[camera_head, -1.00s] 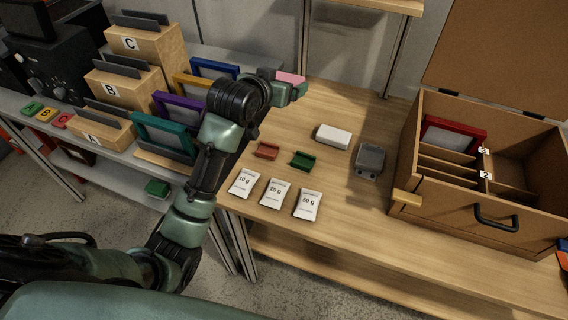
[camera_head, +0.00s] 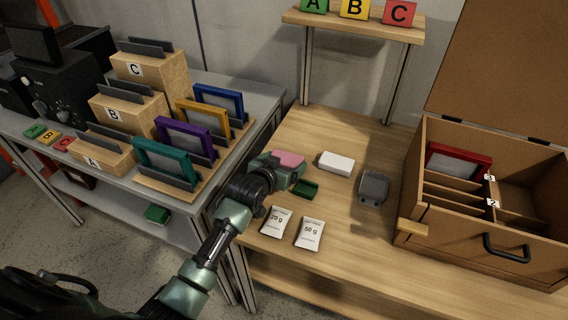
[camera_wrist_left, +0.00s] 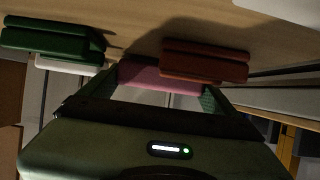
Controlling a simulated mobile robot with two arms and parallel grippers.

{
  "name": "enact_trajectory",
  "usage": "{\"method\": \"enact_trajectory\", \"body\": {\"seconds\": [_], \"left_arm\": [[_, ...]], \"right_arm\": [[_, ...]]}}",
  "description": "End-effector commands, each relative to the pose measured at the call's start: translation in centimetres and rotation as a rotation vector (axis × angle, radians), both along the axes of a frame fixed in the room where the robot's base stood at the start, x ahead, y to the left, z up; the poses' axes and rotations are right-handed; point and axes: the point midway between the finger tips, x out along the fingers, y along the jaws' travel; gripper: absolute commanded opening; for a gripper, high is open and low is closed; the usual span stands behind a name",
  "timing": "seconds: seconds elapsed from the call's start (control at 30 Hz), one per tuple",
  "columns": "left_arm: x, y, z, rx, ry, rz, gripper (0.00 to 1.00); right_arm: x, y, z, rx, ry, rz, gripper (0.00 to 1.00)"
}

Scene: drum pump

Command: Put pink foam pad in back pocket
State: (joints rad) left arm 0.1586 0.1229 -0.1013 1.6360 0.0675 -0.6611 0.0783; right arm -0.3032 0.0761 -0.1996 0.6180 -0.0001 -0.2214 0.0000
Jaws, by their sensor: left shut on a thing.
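My left gripper (camera_head: 290,172) is shut on the pink foam pad (camera_head: 288,157) above the left part of the wooden table. In the left wrist view the pad (camera_wrist_left: 158,76) sits between the fingers. The open wooden case (camera_head: 427,215) stands at the right with its lid up. Dividers split its left side into several narrow pockets with small number tags; a red frame (camera_head: 457,152) stands in the rearmost one. I cannot tell which slot the task calls the back pocket. The gripper is well left of the case. My right gripper is not in view.
A green holder (camera_head: 306,190) lies beside the gripper; a red-brown one (camera_wrist_left: 205,62) shows in the wrist view. Colored frames stand on the left bench.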

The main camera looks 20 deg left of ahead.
Motion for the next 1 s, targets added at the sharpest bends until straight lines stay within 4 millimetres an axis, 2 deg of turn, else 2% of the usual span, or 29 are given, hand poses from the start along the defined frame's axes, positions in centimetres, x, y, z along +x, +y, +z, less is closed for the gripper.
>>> {"method": "enact_trajectory", "body": {"seconds": [0.43,0.47,0.8,1.0], "left_arm": [[0.0,0.0,-0.7,0.000,-0.001,0.000,0.53],[0.0,0.0,-0.6,0.000,-0.001,0.000,0.99],[0.0,0.0,-0.1,0.000,-0.002,0.000,1.00],[-2.7,0.2,1.0,0.001,-0.001,0.000,1.00]], "right_arm": [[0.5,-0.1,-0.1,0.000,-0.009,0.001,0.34],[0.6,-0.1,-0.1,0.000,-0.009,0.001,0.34],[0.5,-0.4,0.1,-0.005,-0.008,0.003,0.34],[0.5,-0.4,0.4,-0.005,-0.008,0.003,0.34]]}}
